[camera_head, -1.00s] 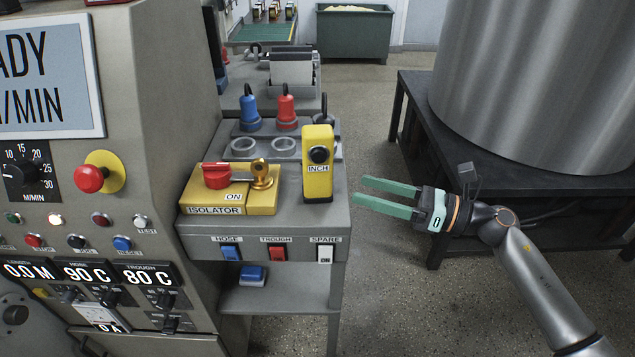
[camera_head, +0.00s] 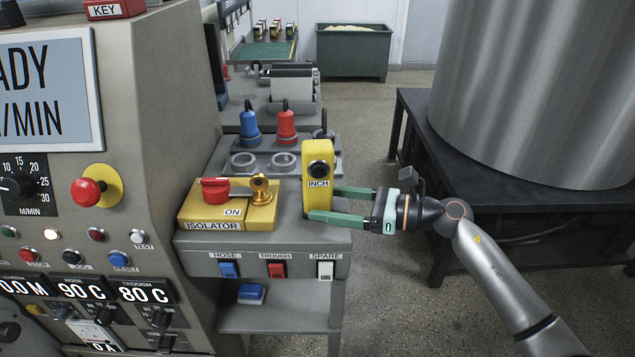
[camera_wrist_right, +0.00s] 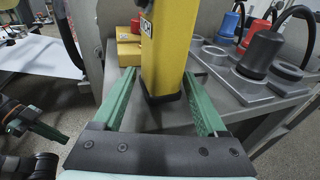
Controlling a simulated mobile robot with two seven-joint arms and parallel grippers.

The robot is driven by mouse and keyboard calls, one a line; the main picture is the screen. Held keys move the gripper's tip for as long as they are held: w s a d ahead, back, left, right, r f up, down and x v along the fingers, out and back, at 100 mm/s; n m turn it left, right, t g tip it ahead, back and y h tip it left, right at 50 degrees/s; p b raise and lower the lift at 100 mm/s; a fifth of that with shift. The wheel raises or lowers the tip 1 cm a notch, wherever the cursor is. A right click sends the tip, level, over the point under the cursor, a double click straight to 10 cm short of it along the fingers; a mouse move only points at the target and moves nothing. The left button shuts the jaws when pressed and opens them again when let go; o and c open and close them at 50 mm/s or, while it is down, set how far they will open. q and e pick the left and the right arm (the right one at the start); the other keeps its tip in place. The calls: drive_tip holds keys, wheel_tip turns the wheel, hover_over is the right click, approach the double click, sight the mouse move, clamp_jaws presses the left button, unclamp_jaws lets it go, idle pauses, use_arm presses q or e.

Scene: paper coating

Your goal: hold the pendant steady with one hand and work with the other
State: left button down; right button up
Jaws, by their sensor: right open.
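The yellow pendant (camera_head: 317,160), with a black button and the label INCH, stands upright on the grey bench top. It also shows in the right wrist view (camera_wrist_right: 165,55). My right gripper (camera_head: 321,202) is open, with its green fingers on either side of the pendant's lower part. In the right wrist view, gaps show between the pendant and both fingers. My left gripper (camera_wrist_right: 32,122) shows only at the left edge of the right wrist view, away from the pendant. Its jaw opening is unclear there.
The yellow isolator box (camera_head: 228,215) with a red handle and brass key stands left of the pendant. Blue (camera_head: 249,122) and red (camera_head: 286,122) plugs stand behind. The machine panel (camera_head: 150,200) is at left. A big metal drum (camera_head: 545,90) stands on a dark platform at right.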

drive_tip(key=shift+w+a, duration=0.2)
drive_tip(key=shift+a, duration=0.4)
drive_tip(key=c, duration=0.9)
